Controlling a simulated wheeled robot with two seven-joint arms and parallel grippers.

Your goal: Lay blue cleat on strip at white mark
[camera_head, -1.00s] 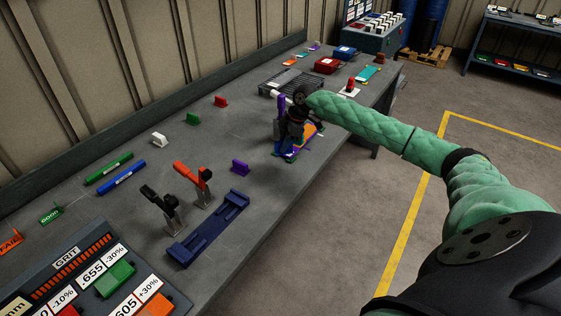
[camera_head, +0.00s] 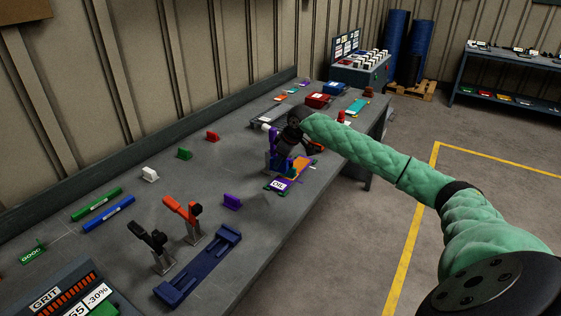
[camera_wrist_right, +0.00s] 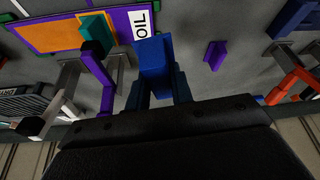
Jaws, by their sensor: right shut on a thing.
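My right gripper (camera_wrist_right: 158,90) is shut on the blue cleat (camera_wrist_right: 155,58), which reaches out beyond its fingers in the right wrist view. In the head view my right gripper (camera_head: 286,157) hangs over a purple fixture (camera_head: 276,185) with an "OIL" label, and hides part of it. An orange strip-like piece (camera_wrist_right: 50,32) lies on that fixture, with a teal block (camera_wrist_right: 98,30) standing over it. A purple lever clamp (camera_wrist_right: 98,72) stands beside the gripper. I cannot make out a white mark apart from the label. My left gripper is not in view.
A purple cleat (camera_head: 232,201) stands nearby on the bench. Orange (camera_head: 184,212) and black (camera_head: 147,237) lever clamps stand by a dark blue fixture (camera_head: 200,265). White (camera_head: 150,174), green (camera_head: 185,153) and red (camera_head: 212,137) cleats stand further back. The bench between them is clear.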

